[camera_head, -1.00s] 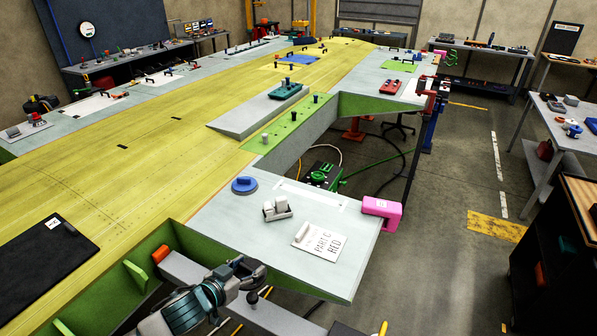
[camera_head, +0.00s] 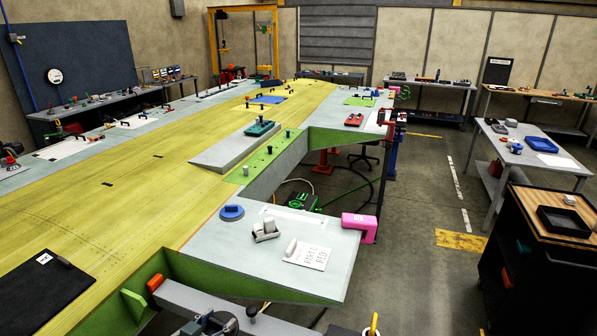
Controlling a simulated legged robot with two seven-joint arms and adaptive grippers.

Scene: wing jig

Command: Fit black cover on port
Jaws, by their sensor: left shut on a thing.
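My left gripper (camera_head: 218,323) shows at the bottom edge, low beside the grey beam and partly cut off by the frame. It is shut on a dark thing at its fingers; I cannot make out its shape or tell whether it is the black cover. A flat black panel (camera_head: 35,292) with a handle and a white label lies on the yellow wing surface at the lower left, apart from the gripper. A small black knob (camera_head: 251,312) stands just right of the gripper. I cannot identify the port. My right gripper is not in view.
A grey beam (camera_head: 195,298) crosses under the near edge, with an orange block (camera_head: 155,283) at its left end.

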